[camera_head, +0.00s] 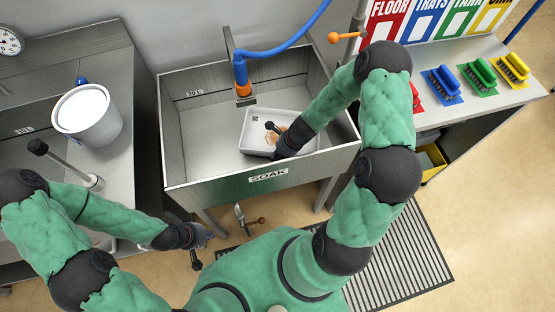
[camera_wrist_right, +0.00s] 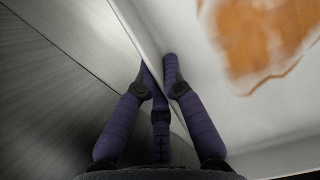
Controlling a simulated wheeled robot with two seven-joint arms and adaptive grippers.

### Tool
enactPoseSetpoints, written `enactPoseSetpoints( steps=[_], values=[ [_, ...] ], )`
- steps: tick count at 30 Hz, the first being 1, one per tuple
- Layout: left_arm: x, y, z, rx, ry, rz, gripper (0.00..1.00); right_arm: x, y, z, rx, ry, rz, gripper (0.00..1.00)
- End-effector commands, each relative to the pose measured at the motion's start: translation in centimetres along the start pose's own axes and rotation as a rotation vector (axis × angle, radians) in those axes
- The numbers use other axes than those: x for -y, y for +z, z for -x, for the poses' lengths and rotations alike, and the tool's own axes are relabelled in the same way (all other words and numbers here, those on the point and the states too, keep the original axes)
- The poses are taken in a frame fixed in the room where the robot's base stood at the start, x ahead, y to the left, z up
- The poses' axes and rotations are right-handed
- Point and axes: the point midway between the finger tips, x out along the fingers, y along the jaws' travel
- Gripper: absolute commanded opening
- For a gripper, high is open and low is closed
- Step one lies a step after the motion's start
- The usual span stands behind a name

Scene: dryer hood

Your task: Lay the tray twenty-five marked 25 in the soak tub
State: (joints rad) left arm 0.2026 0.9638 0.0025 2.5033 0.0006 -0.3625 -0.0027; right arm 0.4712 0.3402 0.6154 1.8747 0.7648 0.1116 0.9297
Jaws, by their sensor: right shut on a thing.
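The white tray (camera_head: 257,140) is inside the metal tub labelled SOAK (camera_head: 177,150), toward its right side. It has an orange-brown stain and a small dark mark too small to read. I cannot tell whether it touches the tub floor. My right gripper reaches over the tray's near edge, mostly hidden by its wrist. In the right wrist view my right gripper (camera_wrist_right: 160,72) is shut on the tray's wall (camera_wrist_right: 190,105), with the orange stain beyond. My left gripper (camera_head: 206,236) is low in front of the tub, away from the tray; its fingers are unclear.
A blue hose with an orange nozzle (camera_head: 243,89) hangs over the tub's back. A white bucket (camera_head: 88,117) stands on the left counter. Several coloured brushes (camera_head: 447,84) lie on the right counter. The tub's left half is clear.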

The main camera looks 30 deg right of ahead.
Motion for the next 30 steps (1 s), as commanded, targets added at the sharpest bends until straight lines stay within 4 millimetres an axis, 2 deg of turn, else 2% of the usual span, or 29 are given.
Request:
enactPoseSetpoints(
  steps=[9, 21, 22, 30],
  values=[
    [0.8, -0.1, -2.4, 0.000, 0.000, 0.000, 0.00, 0.0, -1.3, -3.2, 0.000, -0.002, 0.001, 0.00],
    [0.9, -0.1, -2.5, 0.000, 0.000, 0.000, 0.00, 0.0, -1.4, -3.5, 0.000, -0.001, 0.000, 0.00],
    [0.9, -0.1, -2.5, 0.000, 0.000, 0.000, 0.00, -0.1, -1.4, -3.4, 0.000, 0.000, 0.000, 0.18],
    [0.9, -0.1, -2.4, 0.000, 0.000, 0.000, 0.00, -0.1, -1.4, -3.4, 0.000, 0.000, 0.000, 0.20]
  ],
)
